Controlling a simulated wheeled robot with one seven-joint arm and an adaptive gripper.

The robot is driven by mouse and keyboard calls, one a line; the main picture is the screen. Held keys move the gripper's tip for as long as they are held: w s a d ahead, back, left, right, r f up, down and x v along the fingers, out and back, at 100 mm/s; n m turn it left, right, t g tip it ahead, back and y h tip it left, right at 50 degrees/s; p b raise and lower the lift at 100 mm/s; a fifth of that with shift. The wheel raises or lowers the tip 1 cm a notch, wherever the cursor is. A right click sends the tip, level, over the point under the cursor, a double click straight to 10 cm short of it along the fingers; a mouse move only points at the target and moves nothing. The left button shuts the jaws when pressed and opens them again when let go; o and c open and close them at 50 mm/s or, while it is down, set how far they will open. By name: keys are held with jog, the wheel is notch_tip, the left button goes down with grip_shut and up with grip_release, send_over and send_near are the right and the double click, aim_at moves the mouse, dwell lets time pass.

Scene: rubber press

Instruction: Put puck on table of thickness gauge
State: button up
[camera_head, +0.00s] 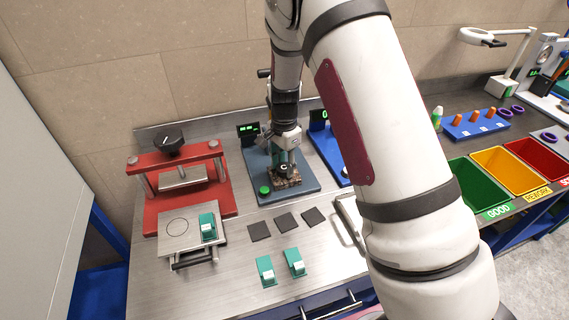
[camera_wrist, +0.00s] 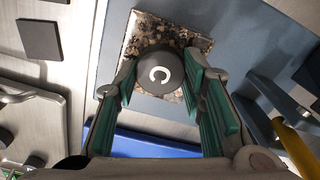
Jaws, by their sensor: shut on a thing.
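The dark round puck (camera_wrist: 157,72), with a white C-shaped mark on top, is between the green fingertips of my gripper (camera_wrist: 160,82). The fingers are shut on its sides. The speckled stone table (camera_wrist: 190,46) of the thickness gauge lies directly under the puck in the wrist view. In the head view, my gripper (camera_head: 285,157) reaches down over the stone table (camera_head: 291,181) on the gauge's blue-grey base (camera_head: 307,186). I cannot tell whether the puck touches the stone. My arm hides part of the gauge behind it.
A red press (camera_head: 154,187) stands at left with a pull-out plate. Several dark square pads (camera_head: 286,221) and green-white blocks (camera_head: 294,262) lie in front of the gauge. A blue device (camera_head: 327,142) stands close at right. Green (camera_head: 479,190), yellow and red bins are further right.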

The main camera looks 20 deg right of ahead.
jog(key=shift+f, duration=0.1)
jog(key=o, duration=1.1)
